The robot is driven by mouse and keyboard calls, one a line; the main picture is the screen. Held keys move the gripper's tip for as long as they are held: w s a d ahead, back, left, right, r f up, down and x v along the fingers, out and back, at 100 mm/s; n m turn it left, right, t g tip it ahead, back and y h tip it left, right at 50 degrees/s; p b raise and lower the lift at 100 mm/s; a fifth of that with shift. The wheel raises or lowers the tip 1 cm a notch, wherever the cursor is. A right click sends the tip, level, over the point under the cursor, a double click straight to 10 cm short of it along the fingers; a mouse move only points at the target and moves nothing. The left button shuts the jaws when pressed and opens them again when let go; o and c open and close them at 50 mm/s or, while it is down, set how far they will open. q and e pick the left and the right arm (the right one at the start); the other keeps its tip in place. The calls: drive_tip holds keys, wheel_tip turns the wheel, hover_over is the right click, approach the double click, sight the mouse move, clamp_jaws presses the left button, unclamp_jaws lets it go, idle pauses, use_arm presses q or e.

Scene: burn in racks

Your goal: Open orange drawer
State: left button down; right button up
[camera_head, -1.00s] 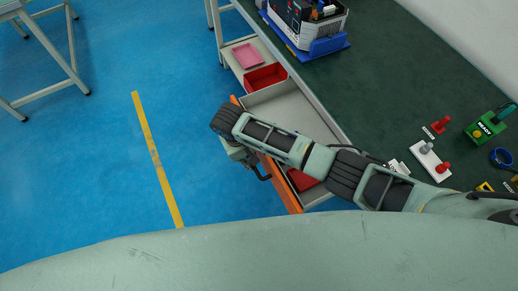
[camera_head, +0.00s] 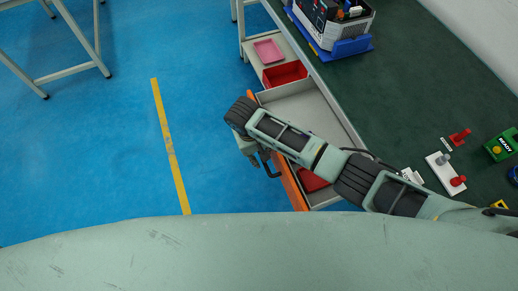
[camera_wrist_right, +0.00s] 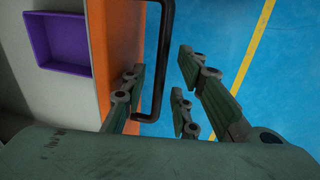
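The orange drawer (camera_head: 290,182) stands pulled out from under the green-topped bench, with its grey inside showing in the head view. Its orange front (camera_wrist_right: 118,45) and black bar handle (camera_wrist_right: 157,60) show in the wrist view. My right gripper (camera_wrist_right: 158,92) is open at the handle. The handle bar lies between one finger on the drawer side and the two fingers on the floor side, with a gap to the latter. In the head view my right arm covers part of the drawer. My left gripper is out of view.
A purple bin (camera_wrist_right: 60,42) sits inside the drawer; a red bin (camera_head: 313,180) also shows there. Red (camera_head: 285,74) and pink (camera_head: 269,51) trays are farther along. The bench top (camera_head: 395,95) holds a device and switches. Blue floor with a yellow line (camera_head: 170,150) is clear on the left.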

wheel_tip(320, 180, up, 12)
drive_tip(key=a, duration=0.2)
drive_tip(key=shift+s+f, duration=0.15)
drive_tip(key=shift+s, duration=0.25)
drive_tip(key=shift+a, duration=0.1)
